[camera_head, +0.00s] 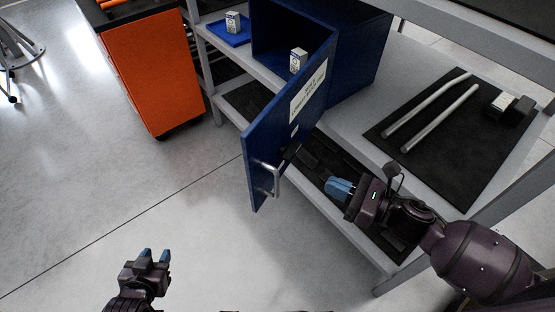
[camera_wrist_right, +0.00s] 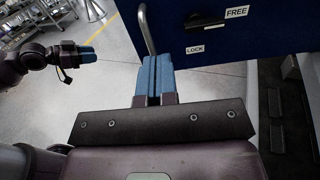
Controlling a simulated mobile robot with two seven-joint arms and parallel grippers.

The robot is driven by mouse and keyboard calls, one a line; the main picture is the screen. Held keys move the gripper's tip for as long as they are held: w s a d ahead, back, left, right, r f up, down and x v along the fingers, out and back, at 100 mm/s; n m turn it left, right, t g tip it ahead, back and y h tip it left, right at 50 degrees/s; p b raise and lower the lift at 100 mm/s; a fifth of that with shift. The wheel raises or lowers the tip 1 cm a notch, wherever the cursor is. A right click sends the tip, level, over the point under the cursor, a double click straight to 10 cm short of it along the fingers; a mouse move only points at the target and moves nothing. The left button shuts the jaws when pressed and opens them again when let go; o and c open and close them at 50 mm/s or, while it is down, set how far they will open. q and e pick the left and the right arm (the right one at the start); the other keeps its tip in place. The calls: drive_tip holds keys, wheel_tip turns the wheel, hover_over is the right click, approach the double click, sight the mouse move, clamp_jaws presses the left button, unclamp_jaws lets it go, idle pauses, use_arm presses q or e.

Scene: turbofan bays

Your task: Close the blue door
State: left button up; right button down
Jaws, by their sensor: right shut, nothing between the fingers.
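The blue door (camera_head: 262,152) stands swung open from the blue cabinet (camera_head: 362,50) in the head view, jutting out past the shelf front. A silver bar handle (camera_head: 276,180) is at its near end. In the right wrist view the door (camera_wrist_right: 225,48) fills the upper right, with FREE and LOCK labels and the handle (camera_wrist_right: 146,28). My right gripper (camera_head: 340,188) is shut and empty, to the right of the door. Its fingertips (camera_wrist_right: 154,78) appear close below the handle; contact cannot be told.
The grey bench (camera_head: 355,125) holds a black mat (camera_head: 430,130) with two metal rods and a small box. A blue tray (camera_head: 228,32) with a small box sits on the shelf. An orange cabinet (camera_head: 155,80) stands left; the floor before the door is clear.

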sight(269, 157)
drive_tip(key=p+x, duration=0.2)
drive_tip(key=x, duration=1.1)
drive_tip(key=shift+w+a, duration=0.3)
drive_tip(key=shift+a, duration=0.1)
drive_tip(key=shift+w+a, duration=0.1)
